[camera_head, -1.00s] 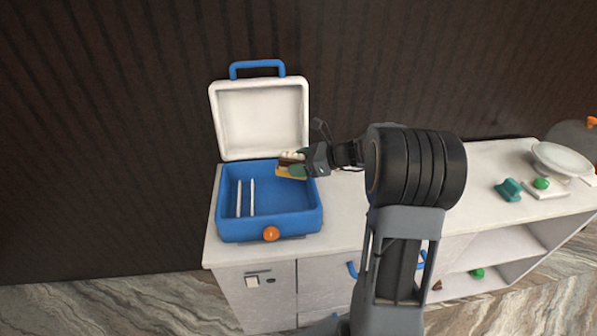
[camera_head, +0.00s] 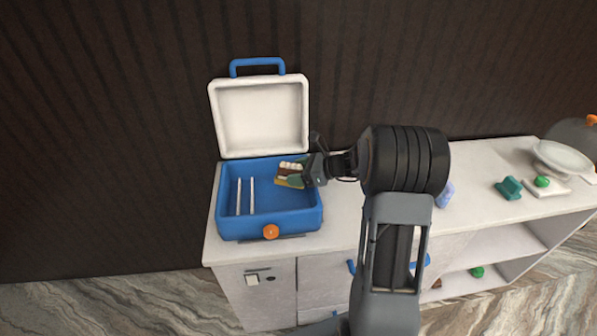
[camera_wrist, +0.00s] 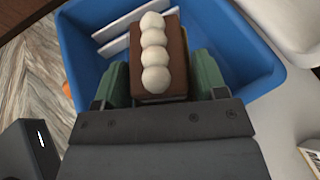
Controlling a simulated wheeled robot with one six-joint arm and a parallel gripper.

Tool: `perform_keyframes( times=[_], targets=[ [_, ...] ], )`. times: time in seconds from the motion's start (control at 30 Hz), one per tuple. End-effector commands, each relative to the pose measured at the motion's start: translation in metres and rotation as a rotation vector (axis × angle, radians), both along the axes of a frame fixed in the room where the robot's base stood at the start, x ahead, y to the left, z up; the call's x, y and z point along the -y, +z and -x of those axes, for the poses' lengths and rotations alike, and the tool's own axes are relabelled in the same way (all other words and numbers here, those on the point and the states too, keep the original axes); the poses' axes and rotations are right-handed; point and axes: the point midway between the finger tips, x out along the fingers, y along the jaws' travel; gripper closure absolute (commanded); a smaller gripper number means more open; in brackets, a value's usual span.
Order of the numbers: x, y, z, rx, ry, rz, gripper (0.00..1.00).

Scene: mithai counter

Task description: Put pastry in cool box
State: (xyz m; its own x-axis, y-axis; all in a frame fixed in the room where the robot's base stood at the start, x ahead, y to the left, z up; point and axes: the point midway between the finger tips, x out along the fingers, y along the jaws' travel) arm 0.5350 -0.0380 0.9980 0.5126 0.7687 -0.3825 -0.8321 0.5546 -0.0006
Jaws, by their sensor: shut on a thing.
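The pastry (camera_head: 291,169) is a brown block with a row of white cream balls on top and a yellowish base. My gripper (camera_head: 292,175) is shut on it, with green fingers on its two sides. In the wrist view the pastry (camera_wrist: 158,55) sits between the fingertips (camera_wrist: 160,75), over the cool box. The blue cool box (camera_head: 270,228) stands open on the counter, its white-lined lid (camera_head: 262,118) raised at the back. The pastry is above the right back part of the box; its height over the floor is hard to tell.
Two white dividers (camera_head: 245,196) stand in the box's left part. The white counter (camera_head: 480,165) runs right, with a blue item (camera_head: 445,194), a teal item (camera_head: 509,188), a green ball (camera_head: 542,181) and a white dish (camera_head: 562,158). The box's middle floor is clear.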

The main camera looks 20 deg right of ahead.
Motion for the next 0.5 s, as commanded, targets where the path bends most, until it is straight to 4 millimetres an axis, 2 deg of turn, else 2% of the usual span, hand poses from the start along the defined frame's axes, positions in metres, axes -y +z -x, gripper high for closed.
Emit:
perform_keyframes(
  times=[0.17, 0.2, 0.43, 0.5],
  targets=[
    [0.0000, -0.0027, 0.0000, 0.000, 0.000, 0.000, 0.59],
    [0.0000, -0.0028, 0.0000, 0.000, 0.000, 0.000, 0.33],
    [0.0000, -0.0027, 0.0000, 0.000, 0.000, 0.000, 0.11],
    [0.0001, -0.0027, 0.0001, 0.000, 0.000, 0.000, 0.09]
  ],
)
